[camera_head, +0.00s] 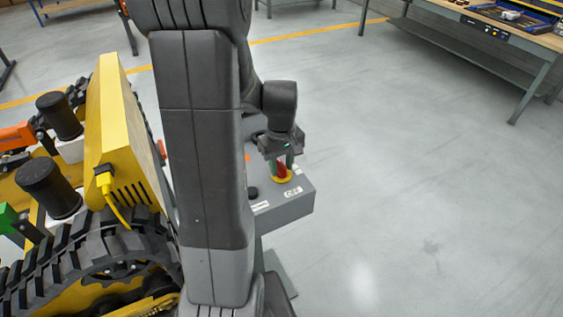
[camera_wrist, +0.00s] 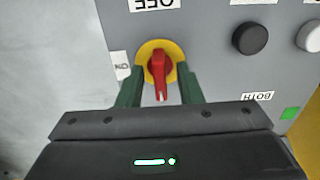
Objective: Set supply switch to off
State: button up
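The supply switch is a red rotary knob (camera_wrist: 158,70) on a yellow round plate (camera_wrist: 147,49), set in a grey panel. Its long handle runs up and down in the wrist view, with a white mark at the lower end. An upside-down OFF label (camera_wrist: 154,4) is above it and a partly cut ON label (camera_wrist: 123,72) is to its left. My gripper (camera_wrist: 160,85) is open, its green fingers on either side of the knob with gaps. In the head view the red knob (camera_head: 282,171) sits below my gripper (camera_head: 281,163), partly hidden by the fingers.
The grey control box (camera_head: 290,208) also carries a black button (camera_wrist: 249,38), a white button (camera_wrist: 312,37), and a BOTH label (camera_wrist: 257,96). A yellow tracked carrier (camera_head: 110,130) stands at left. A workbench (camera_head: 480,35) is at upper right. The floor at right is clear.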

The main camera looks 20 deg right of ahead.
aim_at(281, 164)
notch_tip(281, 164, up, 14)
dwell(0.5)
jog(key=shift+f, duration=0.1)
notch_tip(281, 164, down, 14)
jog(key=shift+f, duration=0.1)
jog(key=shift+r+m, duration=0.2)
jog(key=shift+m, duration=0.3)
dwell(0.3)
dwell(0.4)
